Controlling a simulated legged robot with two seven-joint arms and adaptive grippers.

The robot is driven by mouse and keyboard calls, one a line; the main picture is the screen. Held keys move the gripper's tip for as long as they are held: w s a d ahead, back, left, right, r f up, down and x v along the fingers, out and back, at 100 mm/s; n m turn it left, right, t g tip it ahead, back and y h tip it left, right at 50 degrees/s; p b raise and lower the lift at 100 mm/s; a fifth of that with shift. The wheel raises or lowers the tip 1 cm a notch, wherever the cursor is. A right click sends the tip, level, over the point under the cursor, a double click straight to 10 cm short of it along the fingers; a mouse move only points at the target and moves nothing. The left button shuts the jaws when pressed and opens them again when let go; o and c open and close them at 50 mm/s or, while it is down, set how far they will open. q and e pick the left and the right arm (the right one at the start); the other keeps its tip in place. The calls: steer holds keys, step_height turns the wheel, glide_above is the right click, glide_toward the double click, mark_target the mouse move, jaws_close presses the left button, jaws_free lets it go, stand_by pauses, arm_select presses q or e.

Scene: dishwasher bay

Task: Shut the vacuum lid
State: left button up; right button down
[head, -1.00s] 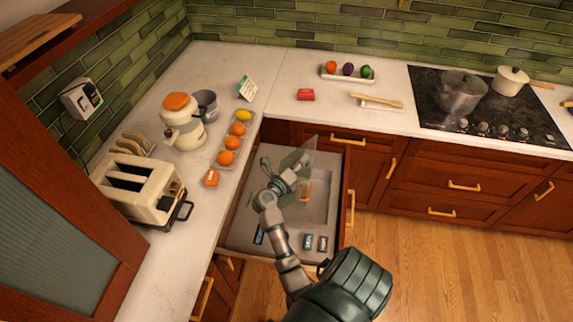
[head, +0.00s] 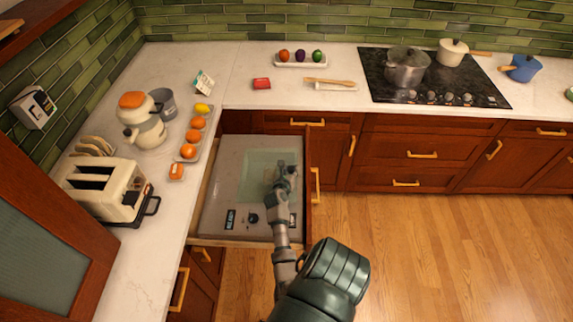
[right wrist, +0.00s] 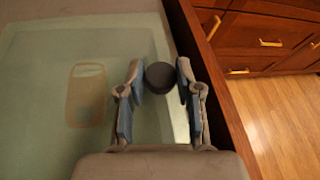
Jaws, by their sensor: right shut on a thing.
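The vacuum drawer (head: 225,190) is pulled out below the counter. Its greenish glass lid (head: 258,165) lies flat, or nearly so, over the inside; I cannot tell if it is fully seated. The glass also shows in the right wrist view (right wrist: 45,110), with a tan item (right wrist: 87,95) visible through it. My right gripper (head: 284,176) is at the lid's right part. In the right wrist view its fingers (right wrist: 160,72) are on either side of a round black knob (right wrist: 162,78), shut on it. My left gripper is out of view.
The drawer's right wall (right wrist: 210,85) runs close beside my right gripper. A toaster (head: 105,190), a cream kettle-like pot (head: 143,125) and a tray of fruit (head: 182,152) stand on the left counter. The wooden floor (head: 430,250) to the right is clear.

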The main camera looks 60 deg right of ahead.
steer(key=shift+s+f, duration=0.25)
steer(key=shift+f, duration=0.85)
steer(key=shift+a+f, duration=0.1)
steer(key=shift+s+f, duration=0.15)
steer(key=shift+f, duration=0.05)
steer(key=c, duration=0.8)
jaws_free()
steer(key=shift+a, duration=0.1)
steer(key=shift+a, duration=0.3)
steer(key=v, duration=0.7)
steer(key=r+v, duration=0.1)
steer(key=v, duration=0.3)
steer(key=shift+a, duration=0.1)
